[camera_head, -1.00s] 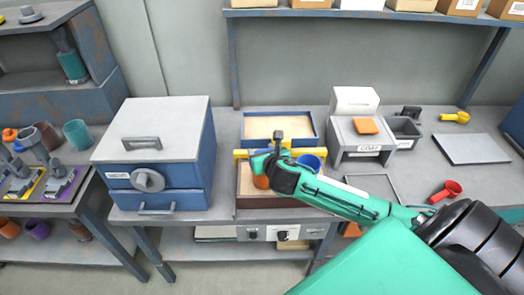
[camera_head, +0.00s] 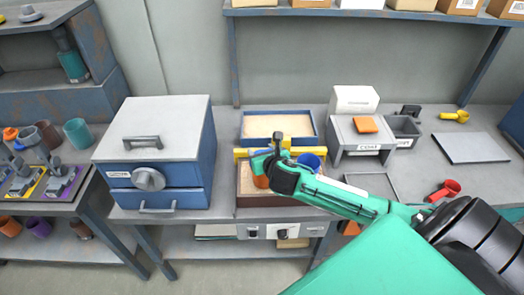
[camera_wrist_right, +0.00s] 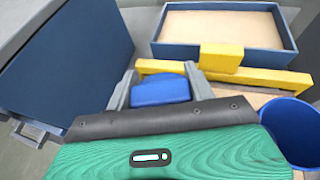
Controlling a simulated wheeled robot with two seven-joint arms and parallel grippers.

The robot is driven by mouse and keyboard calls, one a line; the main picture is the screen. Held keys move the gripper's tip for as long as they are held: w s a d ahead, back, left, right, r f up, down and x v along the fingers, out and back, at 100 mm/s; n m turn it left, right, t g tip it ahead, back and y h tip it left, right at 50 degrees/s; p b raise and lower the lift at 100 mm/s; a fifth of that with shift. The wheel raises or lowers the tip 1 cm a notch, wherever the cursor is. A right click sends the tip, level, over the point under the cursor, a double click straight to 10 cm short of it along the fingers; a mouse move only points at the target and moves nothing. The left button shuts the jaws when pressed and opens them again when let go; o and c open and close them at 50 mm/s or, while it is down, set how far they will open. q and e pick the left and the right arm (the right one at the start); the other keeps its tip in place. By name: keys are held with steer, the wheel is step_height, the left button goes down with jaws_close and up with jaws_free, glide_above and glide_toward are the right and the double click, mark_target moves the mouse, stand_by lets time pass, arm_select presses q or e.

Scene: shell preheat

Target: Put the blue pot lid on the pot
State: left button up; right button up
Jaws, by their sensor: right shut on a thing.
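My right gripper (camera_head: 265,161) is shut on a blue piece, above the brown-walled box on the bench. In the right wrist view this blue piece (camera_wrist_right: 160,91) sits between the two grey fingers; its full shape is hidden, so I cannot tell whether it is the lid. An orange cup (camera_head: 261,182) shows just below the gripper in the head view. A blue cup (camera_head: 314,160) stands to the right of the gripper, and also shows at the right of the wrist view (camera_wrist_right: 297,130). Which vessel is the pot is not clear. My left gripper is out of view.
A yellow bar (camera_wrist_right: 270,79) lies behind the held piece, with a blue sand-coloured tray (camera_head: 279,115) beyond. A blue cabinet (camera_head: 158,178) stands left. A small grey stand (camera_head: 360,143) and a red scoop (camera_head: 450,187) are right. Bare bench shows between these and the red scoop.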

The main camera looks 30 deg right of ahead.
steer(key=shift+f, duration=0.3)
steer(key=o, duration=0.7)
steer(key=shift+s+a+r+p, duration=0.1)
steer(key=shift+s+r+p, duration=0.25)
steer(key=shift+s+p, duration=0.15)
steer(key=shift+p+v, duration=1.6)
steer(key=shift+v, duration=0.75)
steer(key=p+v, duration=0.3)
steer(key=v, duration=0.2)
steer(key=shift+s, duration=0.15)
steer(key=shift+f, duration=0.1)
